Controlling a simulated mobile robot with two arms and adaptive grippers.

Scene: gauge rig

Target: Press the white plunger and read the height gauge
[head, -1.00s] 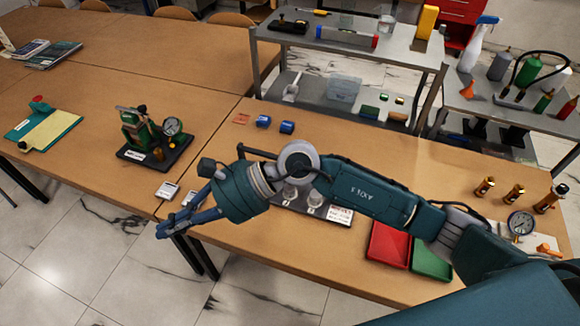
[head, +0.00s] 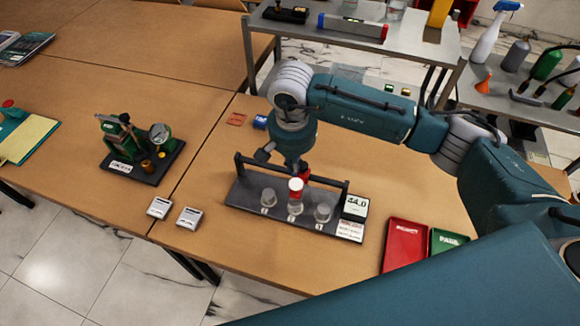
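The dark rig (head: 240,196) stands on the table at the middle of the head view. It bears three upright cylinders in a row, and the middle one is topped by the white plunger (head: 295,185). A small display (head: 355,206) at the rig's right end reads what looks like 44.0. My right gripper (head: 297,170) points down right above and behind the white plunger. A red part shows beside it. Its fingers are mostly hidden, so I cannot tell if it touches the plunger. My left gripper is out of view.
A green device with a round dial (head: 160,134) stands on a black base at left. Two small boxes (head: 159,208) (head: 190,217) lie at the table's front edge. A red tray (head: 404,246) and a green tray (head: 444,241) lie to the rig's right. A metal shelf (head: 425,50) stands behind.

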